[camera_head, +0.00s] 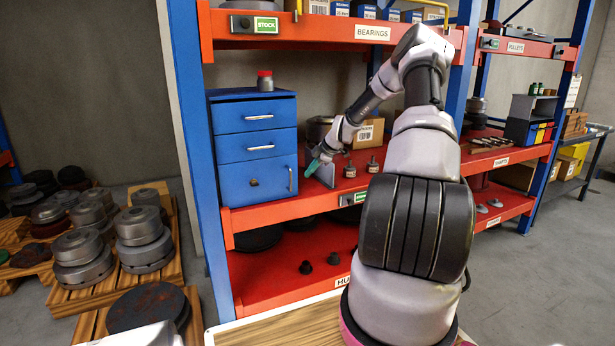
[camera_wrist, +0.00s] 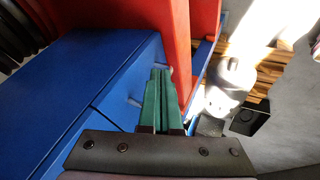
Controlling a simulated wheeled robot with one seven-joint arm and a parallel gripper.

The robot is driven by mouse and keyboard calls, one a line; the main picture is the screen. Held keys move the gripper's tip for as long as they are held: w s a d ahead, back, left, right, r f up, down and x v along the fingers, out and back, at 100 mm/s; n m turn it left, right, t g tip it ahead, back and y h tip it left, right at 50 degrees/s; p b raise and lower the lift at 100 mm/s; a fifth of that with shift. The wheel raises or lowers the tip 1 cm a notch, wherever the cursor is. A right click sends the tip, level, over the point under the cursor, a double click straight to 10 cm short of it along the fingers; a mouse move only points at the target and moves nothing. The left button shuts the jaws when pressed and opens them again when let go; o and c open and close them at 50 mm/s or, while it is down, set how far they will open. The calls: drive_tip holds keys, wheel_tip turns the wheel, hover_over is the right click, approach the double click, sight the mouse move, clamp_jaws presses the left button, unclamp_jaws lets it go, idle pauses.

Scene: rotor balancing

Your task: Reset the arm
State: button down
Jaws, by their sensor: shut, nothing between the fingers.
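My gripper (camera_head: 312,167) is at the end of my arm, with green fingers, just right of the lower part of a blue drawer cabinet on the middle red shelf. In the wrist view the green fingers (camera_wrist: 161,100) are closed together with nothing between them. The blue cabinet (camera_head: 256,145) has its drawers shut, with silver handles; it also fills the left of the wrist view (camera_wrist: 75,80). I cannot tell whether the fingers touch the cabinet.
Small metal parts (camera_head: 350,169) and a cardboard box (camera_head: 367,133) stand on the shelf right of my gripper. A red-capped jar (camera_head: 265,81) sits on the cabinet. Pallets with metal rotors (camera_head: 143,240) are at the left. A red upper shelf (camera_head: 330,30) is above.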

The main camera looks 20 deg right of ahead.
drive_tip(key=v, duration=0.7)
drive_tip(key=s+a+r+m+g+h, duration=0.15)
drive_tip(key=s+a+r+m, duration=0.35)
drive_tip(key=s+a+r, duration=0.5)
drive_tip(key=s+a+r+m+t+h, duration=0.15)
drive_tip(key=s+a+r+m, duration=0.25)
drive_tip(key=s+a+r, duration=0.5)
drive_tip(key=s+a+r+m, duration=0.1)
drive_tip(key=s+r+m, duration=0.3)
drive_tip(key=s, duration=0.7)
drive_tip(key=s+a+r+m+t, duration=0.1)
drive_tip(key=s+r+m, duration=0.4)
drive_tip(key=s, duration=0.6)
drive_tip(key=shift+s+a+m+y, duration=0.2)
drive_tip(key=shift+s+m+y, duration=0.15)
drive_tip(key=shift+m, duration=0.75)
